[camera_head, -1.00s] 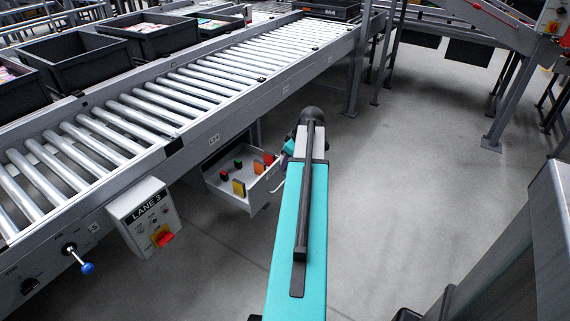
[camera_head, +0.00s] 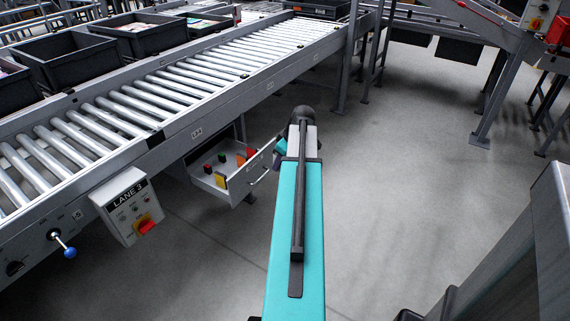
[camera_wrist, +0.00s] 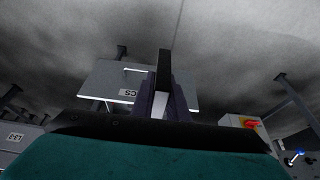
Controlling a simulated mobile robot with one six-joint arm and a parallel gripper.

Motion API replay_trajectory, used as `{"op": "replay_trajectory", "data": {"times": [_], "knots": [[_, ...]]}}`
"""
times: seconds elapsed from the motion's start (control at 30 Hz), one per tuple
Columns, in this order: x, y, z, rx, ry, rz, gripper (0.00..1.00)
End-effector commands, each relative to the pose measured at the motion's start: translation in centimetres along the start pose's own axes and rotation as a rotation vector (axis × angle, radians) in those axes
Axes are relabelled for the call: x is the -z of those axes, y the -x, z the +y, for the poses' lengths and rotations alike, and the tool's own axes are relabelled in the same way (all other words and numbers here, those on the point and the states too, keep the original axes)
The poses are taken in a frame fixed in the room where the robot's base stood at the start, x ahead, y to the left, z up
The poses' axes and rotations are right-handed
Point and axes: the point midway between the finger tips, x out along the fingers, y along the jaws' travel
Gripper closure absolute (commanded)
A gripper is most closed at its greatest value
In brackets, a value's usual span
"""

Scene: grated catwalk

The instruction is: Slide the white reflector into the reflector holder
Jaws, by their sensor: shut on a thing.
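My gripper (camera_wrist: 164,100) is in the middle of the wrist view, its purple-grey fingers shut on a narrow piece. That piece shows only edge-on, as a pale strip with a dark bar above it; I take it for the white reflector, but its face is hidden. In the head view the gripper (camera_head: 280,150) is mostly hidden behind my teal arm, a little right of an open drawer (camera_head: 207,183). The drawer's grey front (camera_wrist: 105,85) lies beyond the gripper in the wrist view. I cannot make out the reflector holder in either view.
The LANE 3 control box (camera_head: 128,205) and a blue-knobbed lever (camera_head: 66,247) are on the conveyor's near side. Black bins (camera_head: 62,62) stand behind.

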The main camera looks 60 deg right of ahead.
Motion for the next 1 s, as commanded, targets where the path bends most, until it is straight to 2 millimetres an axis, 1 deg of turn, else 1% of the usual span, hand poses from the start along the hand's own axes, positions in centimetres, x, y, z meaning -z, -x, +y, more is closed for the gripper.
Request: {"op": "replay_trajectory", "data": {"times": [0.03,0.37,0.57,0.67,0.77,1.0], "knots": [[0.7,-0.1,-0.4,0.0,0.003,0.001,1.0],[4.0,-0.6,-2.8,0.003,0.008,0.001,1.0],[6.7,-1.0,-4.9,0.004,0.01,0.001,1.0],[8.6,-1.2,-6.5,0.005,0.013,0.0,1.0],[10.9,-1.4,-8.6,0.006,0.017,0.001,1.0],[16.1,-1.9,-14.1,0.007,0.019,0.001,1.0]]}}
